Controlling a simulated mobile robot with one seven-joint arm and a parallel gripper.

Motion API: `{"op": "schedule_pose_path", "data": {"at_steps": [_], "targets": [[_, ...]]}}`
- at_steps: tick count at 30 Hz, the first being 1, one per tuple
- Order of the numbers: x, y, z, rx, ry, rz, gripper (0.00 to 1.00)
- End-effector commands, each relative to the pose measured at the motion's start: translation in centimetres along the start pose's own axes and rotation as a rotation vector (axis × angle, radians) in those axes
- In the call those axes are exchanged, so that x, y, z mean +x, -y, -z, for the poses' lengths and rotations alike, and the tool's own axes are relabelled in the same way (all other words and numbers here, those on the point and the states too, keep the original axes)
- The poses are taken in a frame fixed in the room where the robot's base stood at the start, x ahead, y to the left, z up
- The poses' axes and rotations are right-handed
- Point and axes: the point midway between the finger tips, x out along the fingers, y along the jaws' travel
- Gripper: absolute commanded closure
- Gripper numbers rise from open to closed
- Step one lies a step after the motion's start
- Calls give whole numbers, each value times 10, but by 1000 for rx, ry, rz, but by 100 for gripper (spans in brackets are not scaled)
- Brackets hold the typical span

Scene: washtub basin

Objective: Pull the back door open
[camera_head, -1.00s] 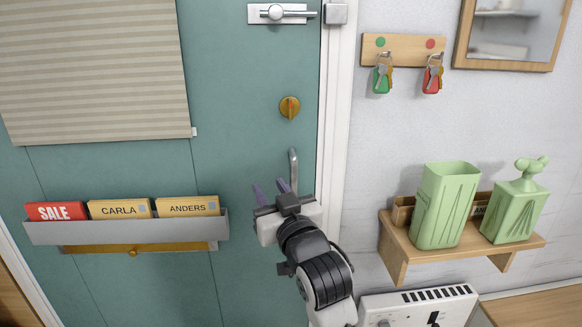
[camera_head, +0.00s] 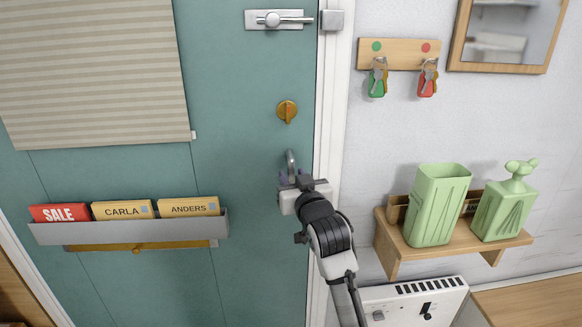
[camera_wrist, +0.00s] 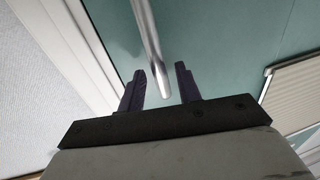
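The teal back door (camera_head: 235,150) appears shut against its white frame (camera_head: 336,110). Its silver handle (camera_head: 291,161) is near the right edge, with the lower part hidden behind my gripper (camera_head: 294,181). In the wrist view, my gripper (camera_wrist: 160,70) is open, and the end of the handle (camera_wrist: 150,40) lies between the two dark fingers with gaps on both sides. Above the handle are a brass turn knob (camera_head: 287,110) and a silver slide bolt (camera_head: 279,19). The bolt's tip seems just short of the keeper (camera_head: 331,20) on the frame.
A grey file holder (camera_head: 130,231) with cards and a striped blind (camera_head: 90,75) are on the door. To the right are a key rack (camera_head: 399,54), a shelf (camera_head: 455,243) with green containers, a white heater (camera_head: 414,300) and a mirror frame (camera_head: 500,67).

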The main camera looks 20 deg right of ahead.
Motion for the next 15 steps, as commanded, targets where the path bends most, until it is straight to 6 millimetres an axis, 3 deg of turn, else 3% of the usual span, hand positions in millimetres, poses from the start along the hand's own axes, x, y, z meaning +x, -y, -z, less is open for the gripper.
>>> {"op": "schedule_pose_path", "data": {"at_steps": [6, 15], "targets": [[20, 0, 1, 0, 0, 1, 66], [23, 0, 0, 0, -1, 0, 66]]}}
